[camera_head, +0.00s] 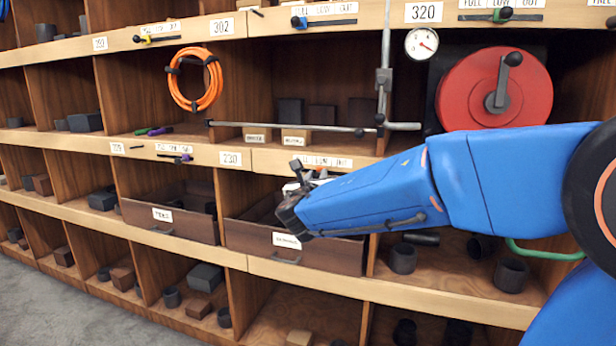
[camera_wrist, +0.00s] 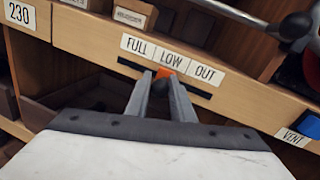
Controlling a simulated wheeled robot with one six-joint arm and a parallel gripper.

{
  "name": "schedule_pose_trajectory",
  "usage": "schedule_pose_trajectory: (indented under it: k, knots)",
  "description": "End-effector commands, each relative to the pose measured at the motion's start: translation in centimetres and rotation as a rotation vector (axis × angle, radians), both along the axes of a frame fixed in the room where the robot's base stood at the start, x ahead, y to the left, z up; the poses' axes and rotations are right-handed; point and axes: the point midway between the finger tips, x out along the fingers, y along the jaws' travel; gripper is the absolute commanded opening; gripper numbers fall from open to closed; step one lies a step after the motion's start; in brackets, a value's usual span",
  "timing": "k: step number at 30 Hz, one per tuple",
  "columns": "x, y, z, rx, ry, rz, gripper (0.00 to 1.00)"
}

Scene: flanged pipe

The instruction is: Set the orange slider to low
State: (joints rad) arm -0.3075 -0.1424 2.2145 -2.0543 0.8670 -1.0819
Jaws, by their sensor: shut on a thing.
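The orange slider (camera_wrist: 164,72) sits in a dark slot (camera_wrist: 202,94) on a wooden shelf edge in the wrist view. Above the slot are the labels FULL (camera_wrist: 137,46), LOW (camera_wrist: 171,59) and OUT (camera_wrist: 205,73). The slider's knob is below the LOW label, roughly at mid-slot. My gripper (camera_wrist: 162,80) is shut on the knob, with one finger on each side. In the head view my gripper (camera_head: 290,200) reaches the shelf edge under the label strip (camera_head: 325,161); the knob is hidden there.
Below the edge, an open labelled drawer (camera_head: 325,252) stands out beneath my gripper. A metal rod (camera_head: 280,126) juts out above. Other sliders, such as a purple one (camera_head: 183,158), sit along the shelf edges. A blue VENT part (camera_wrist: 307,124) is at the right.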

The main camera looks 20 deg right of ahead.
Motion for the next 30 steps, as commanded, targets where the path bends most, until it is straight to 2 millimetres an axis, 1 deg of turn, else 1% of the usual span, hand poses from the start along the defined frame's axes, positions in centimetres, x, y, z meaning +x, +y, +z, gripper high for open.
schedule_pose_trajectory:
  k: [5, 6, 8, 9, 17, 20, 23, 30]
  knots:
    - [0.0, 0.1, 0.0, 0.0, -0.001, 0.001, 0.0]
    - [0.1, 0.1, 0.0, 0.0, -0.001, 0.001, 0.24]
    - [0.1, 0.1, 0.0, 0.0, -0.001, 0.001, 0.38]
    - [0.1, 0.1, 0.0, 0.0, -0.001, 0.001, 0.4]
    - [0.0, 0.1, 0.0, 0.0, -0.001, 0.002, 0.4]
    - [-0.3, 0.4, 0.0, 0.0, 0.0, 0.003, 0.4]
    - [-1.2, 0.9, 0.0, 0.0, -0.002, 0.004, 0.4]
    - [-4.9, 2.5, 0.1, 0.001, -0.002, 0.006, 0.4]
